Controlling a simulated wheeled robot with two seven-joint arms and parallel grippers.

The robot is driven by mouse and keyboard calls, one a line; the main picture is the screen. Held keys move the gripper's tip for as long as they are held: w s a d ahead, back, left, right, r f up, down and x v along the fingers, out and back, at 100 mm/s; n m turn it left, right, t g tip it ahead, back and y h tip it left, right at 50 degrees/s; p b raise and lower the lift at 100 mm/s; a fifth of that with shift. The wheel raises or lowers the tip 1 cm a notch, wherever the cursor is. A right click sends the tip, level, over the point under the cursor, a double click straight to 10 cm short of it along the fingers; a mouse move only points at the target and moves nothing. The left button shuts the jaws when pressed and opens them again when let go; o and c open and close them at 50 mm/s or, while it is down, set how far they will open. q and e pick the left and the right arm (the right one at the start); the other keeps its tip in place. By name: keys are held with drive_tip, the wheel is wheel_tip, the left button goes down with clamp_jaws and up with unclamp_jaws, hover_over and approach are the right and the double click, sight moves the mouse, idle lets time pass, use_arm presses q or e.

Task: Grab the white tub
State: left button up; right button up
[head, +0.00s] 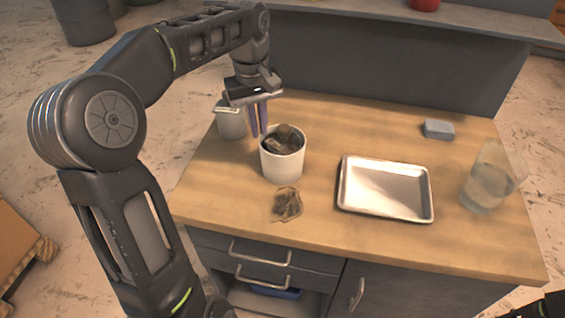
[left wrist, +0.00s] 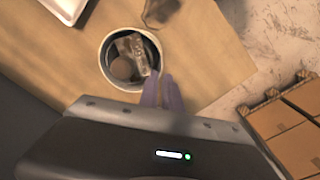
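The white tub (head: 283,166) stands upright on the wooden counter, with brown tea bags (head: 285,139) inside. In the left wrist view the tub's rim (left wrist: 104,62) shows from above with the bags within. My left gripper (head: 259,135) points down at the tub's back-left rim. Its two purple fingers are a little apart with a narrow gap, and nothing shows held between them. In the left wrist view its fingertips (left wrist: 161,76) overlap the rim's edge; I cannot tell whether they touch it.
A tea bag (head: 286,204) lies in front of the tub. A grey-white pot (head: 231,122) stands behind it to the left. A metal tray (head: 385,190), a glass of liquid (head: 487,184) and a grey-blue block (head: 438,129) are to the right. Drawers (head: 262,262) are below.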

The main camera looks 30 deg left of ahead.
sight(262, 151)
use_arm(q)
drive_tip(key=shift+f, duration=1.25)
wheel_tip(262, 151, down, 5)
drive_tip(key=shift+w+d+f+p, duration=0.1)
drive_tip(key=shift+p, duration=0.45)
drive_tip(key=shift+f, duration=0.1)
drive_tip(key=shift+d, duration=0.1)
clamp_jaws()
drive_tip(key=shift+s+f, duration=0.1)
drive_tip(key=shift+s, duration=0.1)
idle(0.6)
